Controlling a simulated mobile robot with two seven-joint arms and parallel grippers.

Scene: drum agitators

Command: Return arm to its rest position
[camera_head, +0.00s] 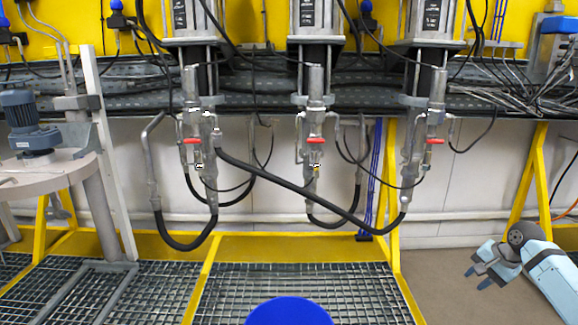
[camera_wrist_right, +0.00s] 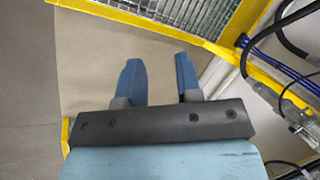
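My right gripper (camera_head: 478,276) is at the lower right of the head view, above the brown floor and clear of the machinery. In the right wrist view its two blue fingers (camera_wrist_right: 160,82) are apart with nothing between them, and bare floor shows beyond. My right arm (camera_head: 552,277) comes in from the right edge. My left arm and gripper are not in view. No object is held in the right gripper.
Metal grating (camera_head: 310,292) with a yellow frame covers the floor ahead. Three agitator units with red-handled valves (camera_head: 316,141) and black hoses (camera_head: 300,187) hang behind it. A blue round object (camera_head: 289,312) is at bottom centre. Brown floor (camera_head: 440,290) is open near the right gripper.

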